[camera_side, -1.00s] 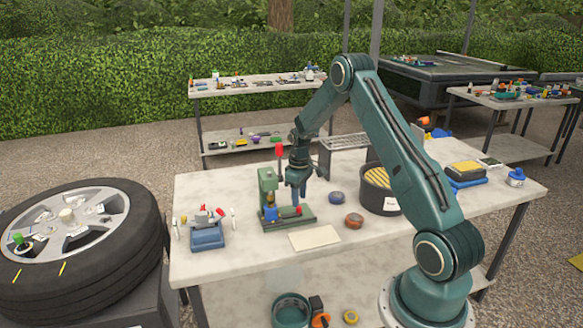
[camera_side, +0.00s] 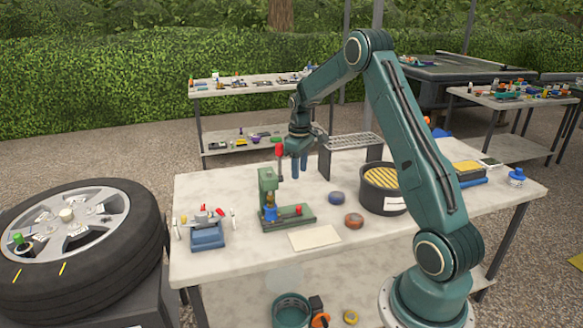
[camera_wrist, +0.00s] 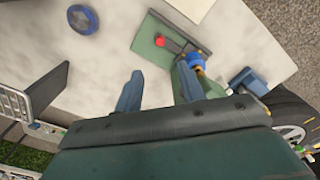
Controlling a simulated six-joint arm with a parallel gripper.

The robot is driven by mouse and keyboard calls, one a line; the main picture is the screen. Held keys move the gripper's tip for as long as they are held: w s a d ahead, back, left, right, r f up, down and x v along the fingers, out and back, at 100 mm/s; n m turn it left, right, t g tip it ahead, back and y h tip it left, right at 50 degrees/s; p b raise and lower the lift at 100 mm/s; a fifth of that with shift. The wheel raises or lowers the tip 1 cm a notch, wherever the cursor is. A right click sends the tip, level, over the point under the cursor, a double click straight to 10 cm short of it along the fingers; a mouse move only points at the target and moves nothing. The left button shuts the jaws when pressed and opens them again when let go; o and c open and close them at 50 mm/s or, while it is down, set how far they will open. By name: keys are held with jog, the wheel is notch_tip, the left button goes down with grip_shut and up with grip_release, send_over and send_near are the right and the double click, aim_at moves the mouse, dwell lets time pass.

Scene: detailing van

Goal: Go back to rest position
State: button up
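My gripper (camera_side: 299,165) is in the air above the far side of the worktable (camera_side: 216,187), behind and above the green press (camera_side: 268,195). Its two blue fingers stand apart with nothing between them; they also show apart in the wrist view (camera_wrist: 157,92). The press has a red-knobbed lever, a green base with a red button, and a blue and brass piece at its column. In the wrist view the press base (camera_wrist: 158,45) lies beyond the fingertips, clear of them.
A blue roll (camera_side: 337,198), a reddish roll (camera_side: 354,221), a dark round tub with a yellow grid (camera_side: 383,200) and a metal rack (camera_side: 352,142) stand right of the press. A blue caddy (camera_side: 207,236) stands left. A pale card (camera_side: 314,237) lies in front. A large wheel (camera_side: 80,240) is at far left.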

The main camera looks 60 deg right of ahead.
jog(key=s+a+r+t, duration=0.1)
jog(key=s+a+r, duration=0.2)
jog(key=a+r, duration=0.55)
jog(key=s+a+r+t, duration=0.1)
jog(key=s+a+r, duration=0.2)
jog(key=a+r, duration=0.55)
jog(key=s+a+t, duration=0.1)
jog(key=s+a, duration=0.5)
jog(key=s, duration=0.3)
jog(key=s+a+r+t, duration=0.1)
jog(key=s+a+t, duration=0.1)
jog(key=s+a, duration=0.5)
jog(key=shift+s+a+r+t, duration=0.25)
jog(key=shift+s+t, duration=0.05)
jog(key=shift+s, duration=0.65)
